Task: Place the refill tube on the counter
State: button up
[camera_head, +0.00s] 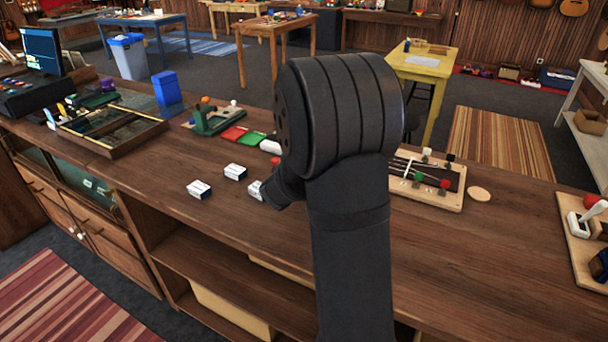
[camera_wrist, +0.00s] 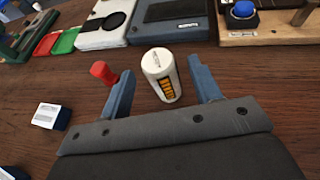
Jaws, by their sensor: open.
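A short white cylinder with an orange-and-black striped window, which looks like the refill tube (camera_wrist: 155,66), shows in the wrist view between the two fingers of my gripper (camera_wrist: 160,68). The fingers stand apart on either side of it, with a visible gap on the right. I cannot tell whether it rests on the wooden counter (camera_wrist: 265,85) or touches a finger. In the head view my arm hides the tube and the fingers; the counter (camera_head: 470,265) shows around the arm.
A red-topped piece (camera_wrist: 103,72) stands close beside the left finger. Small white-and-dark boxes (camera_head: 199,190) lie left of my arm. Red and green pads (camera_head: 233,134) lie behind them. A wooden board with rods (camera_head: 430,185) is to the right.

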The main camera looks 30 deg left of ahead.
jog(key=shift+x, duration=2)
jog(key=shift+r, duration=0.15)
jog(key=c, duration=1.1)
jog(key=shift+c, duration=0.2)
jog(key=shift+r, duration=0.1)
jog(key=shift+r, duration=0.55)
jog(key=d+r, duration=0.9)
jog(key=d, duration=0.2)
jog(key=shift+w+d+r, duration=0.3)
jog(key=shift+d+r, duration=0.1)
